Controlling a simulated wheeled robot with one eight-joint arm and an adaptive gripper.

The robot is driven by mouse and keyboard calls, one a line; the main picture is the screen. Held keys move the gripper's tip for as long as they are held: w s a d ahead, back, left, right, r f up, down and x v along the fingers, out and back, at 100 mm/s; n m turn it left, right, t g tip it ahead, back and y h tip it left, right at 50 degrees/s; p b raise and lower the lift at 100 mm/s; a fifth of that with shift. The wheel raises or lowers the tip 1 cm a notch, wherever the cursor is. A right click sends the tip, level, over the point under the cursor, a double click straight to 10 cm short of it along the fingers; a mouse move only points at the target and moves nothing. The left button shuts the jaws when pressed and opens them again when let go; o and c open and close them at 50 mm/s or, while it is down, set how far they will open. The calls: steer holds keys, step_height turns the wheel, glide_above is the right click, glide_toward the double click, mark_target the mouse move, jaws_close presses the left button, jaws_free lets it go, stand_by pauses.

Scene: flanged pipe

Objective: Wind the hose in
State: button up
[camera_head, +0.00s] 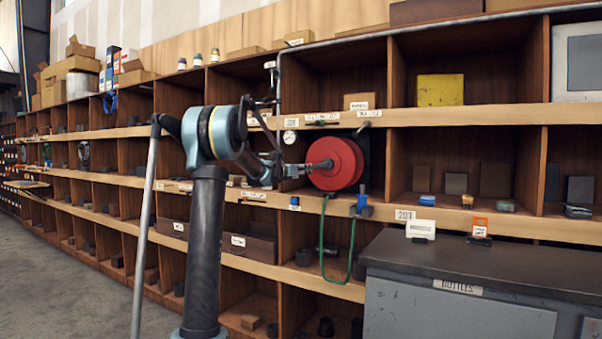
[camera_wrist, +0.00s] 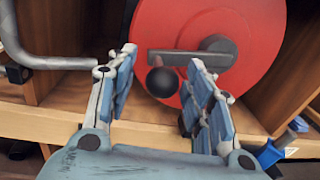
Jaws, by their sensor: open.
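A red hose reel (camera_head: 343,164) is mounted at the shelf front, with a green hose (camera_head: 322,235) hanging from it in a loop down to a blue nozzle-like piece (camera_head: 361,203). In the wrist view the reel's red disc (camera_wrist: 240,25) fills the upper middle. Its grey crank arm (camera_wrist: 180,58) runs left from the hub and ends in a black ball knob (camera_wrist: 162,82). My gripper (camera_wrist: 162,75) is open, with one finger on each side of the knob in the picture. I cannot tell whether the knob lies fully between the pads. The head view also shows my gripper (camera_head: 300,170) close in front of the reel.
Wooden shelf compartments (camera_head: 460,116) surround the reel. A grey bent pipe (camera_wrist: 60,62) stands left of my gripper in the wrist view. A dark-topped grey cabinet (camera_head: 480,270) stands at the lower right. The floor (camera_head: 80,270) at the left is clear.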

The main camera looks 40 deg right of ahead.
steer(key=shift+d, duration=0.2)
jaws_close()
steer(key=shift+d+r, duration=0.1)
steer(key=shift+r, duration=0.05)
